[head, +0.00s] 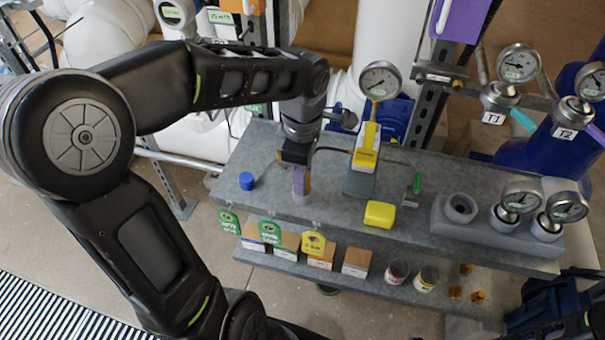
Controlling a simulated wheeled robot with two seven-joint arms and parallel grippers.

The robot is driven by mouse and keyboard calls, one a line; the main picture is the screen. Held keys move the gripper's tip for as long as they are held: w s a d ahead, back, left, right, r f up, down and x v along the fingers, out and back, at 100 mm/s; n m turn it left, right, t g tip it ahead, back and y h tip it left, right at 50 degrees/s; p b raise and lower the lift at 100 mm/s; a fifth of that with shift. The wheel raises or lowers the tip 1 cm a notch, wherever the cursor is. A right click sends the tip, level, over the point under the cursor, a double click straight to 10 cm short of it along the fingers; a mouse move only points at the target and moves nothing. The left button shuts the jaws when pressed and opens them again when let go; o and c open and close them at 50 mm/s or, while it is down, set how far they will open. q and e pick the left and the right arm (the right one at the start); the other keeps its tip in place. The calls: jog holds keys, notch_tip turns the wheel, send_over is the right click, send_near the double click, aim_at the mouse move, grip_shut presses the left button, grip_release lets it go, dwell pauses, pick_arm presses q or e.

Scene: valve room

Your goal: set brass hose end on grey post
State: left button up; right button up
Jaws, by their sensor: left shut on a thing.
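My left gripper (297,156) points down over the left part of the grey bench top. It is shut on a small piece that its fingers mostly hide. A brownish, brass-like edge (308,177) shows just under the fingers; I take it for the hose end. Directly below is a short greyish-purple upright piece (299,188), perhaps the grey post. I cannot tell whether the two touch. My right gripper is not in view.
On the grey bench (335,207) are a blue cap (247,181), a yellow gauge block (366,150), a yellow box (380,214), a green-handled piece (417,184) and a grey socket block (460,208). Gauges stand at right. Boxes and cups fill the lower shelf.

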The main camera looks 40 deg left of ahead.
pick_arm(q)
jog(key=o, duration=1.2)
notch_tip(320, 180, up, 8)
jog(key=shift+f, duration=0.1)
